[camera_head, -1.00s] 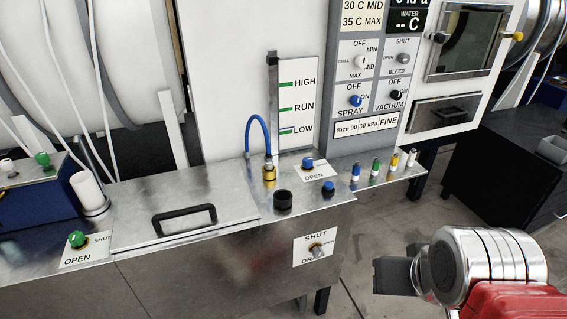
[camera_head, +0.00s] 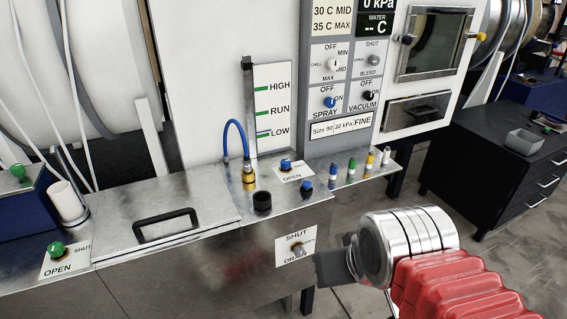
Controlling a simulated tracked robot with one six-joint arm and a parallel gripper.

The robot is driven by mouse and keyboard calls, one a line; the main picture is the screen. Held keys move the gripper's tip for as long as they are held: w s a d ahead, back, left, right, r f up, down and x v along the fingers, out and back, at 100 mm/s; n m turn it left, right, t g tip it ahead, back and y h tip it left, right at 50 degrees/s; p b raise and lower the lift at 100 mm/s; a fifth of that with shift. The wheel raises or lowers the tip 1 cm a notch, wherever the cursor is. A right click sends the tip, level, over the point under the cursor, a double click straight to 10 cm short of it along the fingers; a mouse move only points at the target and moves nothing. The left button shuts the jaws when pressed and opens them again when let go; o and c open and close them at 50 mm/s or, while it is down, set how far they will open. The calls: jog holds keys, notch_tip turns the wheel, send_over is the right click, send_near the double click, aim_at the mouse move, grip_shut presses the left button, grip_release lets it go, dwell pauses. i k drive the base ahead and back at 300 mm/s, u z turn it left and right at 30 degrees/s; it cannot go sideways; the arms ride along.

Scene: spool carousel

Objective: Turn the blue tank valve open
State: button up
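The blue tank valve (camera_head: 286,165) is a small blue knob on a white label plate (camera_head: 295,173) on top of the steel bench. The word OPEN shows on the plate's front side; the plate's other word is too small to read. My gripper (camera_head: 335,268) is a dark block at the end of my arm, low and right of the valve. It is in front of the bench, apart from the valve, and looks empty. Its fingers overlap in this view, so their opening is hidden.
A second blue knob (camera_head: 306,187) and a black cap (camera_head: 262,201) stand close to the valve. A blue hose (camera_head: 234,127) rises behind. A drain valve (camera_head: 297,249) is on the bench front. A green valve (camera_head: 57,249) sits far left; several small coloured knobs stand right.

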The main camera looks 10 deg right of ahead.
aim_at(285, 164)
jog(key=z, duration=0.05)
jog(key=i, duration=1)
jog(key=u, duration=1)
jog(key=i, duration=0.25)
jog(key=u, duration=0.1)
